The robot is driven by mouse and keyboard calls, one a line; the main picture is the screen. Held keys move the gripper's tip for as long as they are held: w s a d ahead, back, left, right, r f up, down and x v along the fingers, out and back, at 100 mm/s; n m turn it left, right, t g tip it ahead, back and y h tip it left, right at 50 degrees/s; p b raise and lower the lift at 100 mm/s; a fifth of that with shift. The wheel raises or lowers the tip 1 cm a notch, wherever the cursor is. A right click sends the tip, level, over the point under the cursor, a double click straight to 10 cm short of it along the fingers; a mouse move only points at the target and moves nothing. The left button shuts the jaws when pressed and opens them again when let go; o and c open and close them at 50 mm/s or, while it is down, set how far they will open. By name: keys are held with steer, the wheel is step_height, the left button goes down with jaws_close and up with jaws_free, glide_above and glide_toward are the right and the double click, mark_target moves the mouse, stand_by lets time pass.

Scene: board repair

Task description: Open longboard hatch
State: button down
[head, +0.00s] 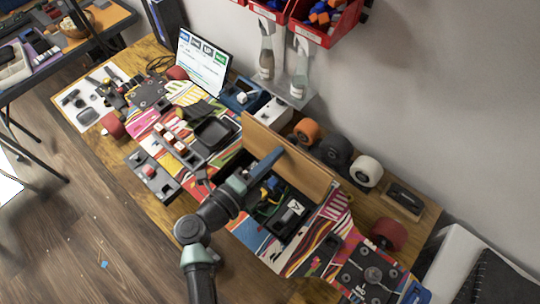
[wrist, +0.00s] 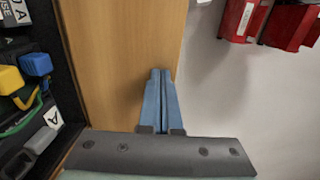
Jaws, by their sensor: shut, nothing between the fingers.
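The longboard (head: 290,262) lies on the wooden workbench, its deck covered in colourful graphics. Its hatch lid (head: 308,174) is a plain wood panel standing raised along the far side of the opening. The open compartment (head: 268,222) is dark inside and holds electronics. In the wrist view the lid (wrist: 110,60) fills the middle, with yellow and blue connectors (wrist: 22,72) at left. My gripper (head: 281,151) is shut and empty, with its blue fingers at the lid. In the wrist view the fingertips (wrist: 160,74) overlap the lid's right edge; contact is unclear.
Loose wheels, orange (head: 306,131), grey (head: 334,150) and white (head: 366,171), stand behind the lid. A laptop (head: 203,62) and bottles (head: 299,80) are further back. Red bins (head: 325,30) hang on the wall above. A black tray (head: 213,133) sits on the board at left.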

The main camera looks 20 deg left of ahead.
mark_target(285, 144)
steer(key=x, duration=0.2)
steer(key=r+x, duration=0.1)
steer(key=x, duration=0.1)
steer(key=shift+w+p, duration=0.15)
steer(key=shift+p, duration=0.15)
